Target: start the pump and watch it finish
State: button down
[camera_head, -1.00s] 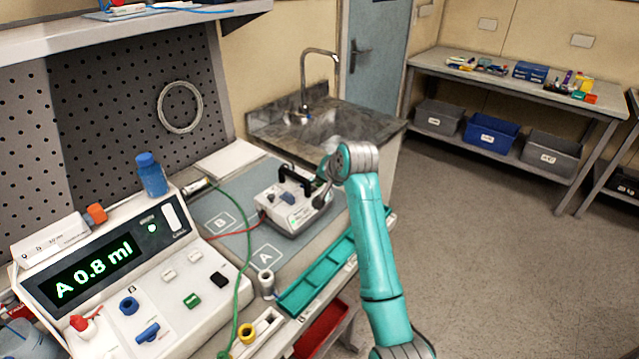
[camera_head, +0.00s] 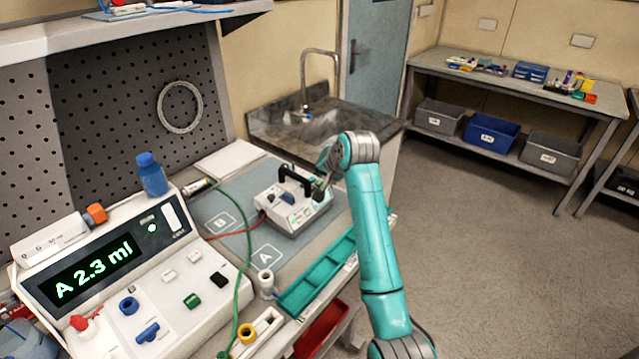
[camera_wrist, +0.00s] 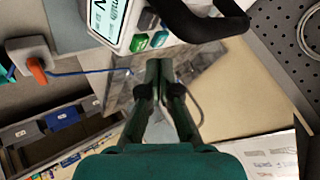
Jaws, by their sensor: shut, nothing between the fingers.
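The pump, a white box (camera_head: 296,216) with a black carry handle, stands on the grey mat near areas marked A and B. In the wrist view the pump (camera_wrist: 108,24) shows part of its screen and green and dark buttons at the top. My gripper (camera_wrist: 160,64) is shut and empty just short of those buttons; I cannot tell whether it touches the pump. In the head view my gripper (camera_head: 320,192) is at the pump's right end, partly hidden. The console (camera_head: 215,262) at left has a display (camera_head: 92,272) reading "A 2.3 ml" in green.
A green tube (camera_head: 246,225) and a red lead cross the mat. A green tray (camera_head: 318,275) lies along the bench's front edge, with a red bin (camera_head: 322,328) below. A blue-capped bottle (camera_head: 152,177) stands behind the console. A sink (camera_head: 320,127) lies beyond; floor at right is clear.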

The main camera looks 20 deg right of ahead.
aim_at(321, 184)
jog(key=shift+r, duration=2.25)
